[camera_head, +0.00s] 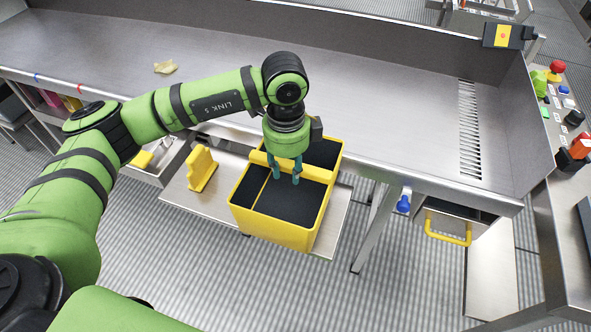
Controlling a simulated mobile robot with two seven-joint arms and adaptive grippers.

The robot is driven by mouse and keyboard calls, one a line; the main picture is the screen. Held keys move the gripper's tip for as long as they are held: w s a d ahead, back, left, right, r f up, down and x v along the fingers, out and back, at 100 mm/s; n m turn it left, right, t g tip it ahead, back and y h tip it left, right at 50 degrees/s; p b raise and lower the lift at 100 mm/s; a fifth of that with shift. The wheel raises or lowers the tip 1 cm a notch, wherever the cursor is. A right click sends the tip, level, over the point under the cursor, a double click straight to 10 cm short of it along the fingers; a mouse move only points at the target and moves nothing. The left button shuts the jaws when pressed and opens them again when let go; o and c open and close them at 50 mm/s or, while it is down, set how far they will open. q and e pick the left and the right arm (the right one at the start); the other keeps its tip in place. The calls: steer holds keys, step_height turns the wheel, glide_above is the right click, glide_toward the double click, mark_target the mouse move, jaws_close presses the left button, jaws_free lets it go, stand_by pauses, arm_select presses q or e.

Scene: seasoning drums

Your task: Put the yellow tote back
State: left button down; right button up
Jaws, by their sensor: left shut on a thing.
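The yellow tote (268,226) is at the middle of the head view, over the steel shelf (332,222) below the worktop's front edge. It has dark contents or lining and a yellow bar across it. My left gripper (284,172) reaches down into the tote from above, shut on the yellow bar between its dark sections. The fingertips partly hide the bar. I cannot tell whether the tote rests on the shelf or hangs just above it. My right gripper is not in view.
A yellow bracket (202,169) stands on the shelf left of the tote. The steel worktop (400,115) lies behind, mostly bare, with a small tan scrap (165,67). A blue knob (404,203) and a drawer with a yellow handle (448,236) are at the right.

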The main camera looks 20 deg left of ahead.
arm_select(q)
steer(key=f, duration=0.1)
steer(key=w+f+p, duration=0.1)
steer(key=f, duration=0.1)
steer(key=w+f+p, duration=0.1)
steer(key=shift+w+d+f, duration=0.15)
steer(key=shift+d+f, duration=0.15)
steer(key=shift+d, duration=0.05)
steer(key=shift+f, duration=0.55)
steer(key=c, duration=1.1)
jaws_free()
steer(key=shift+o, duration=1.2)
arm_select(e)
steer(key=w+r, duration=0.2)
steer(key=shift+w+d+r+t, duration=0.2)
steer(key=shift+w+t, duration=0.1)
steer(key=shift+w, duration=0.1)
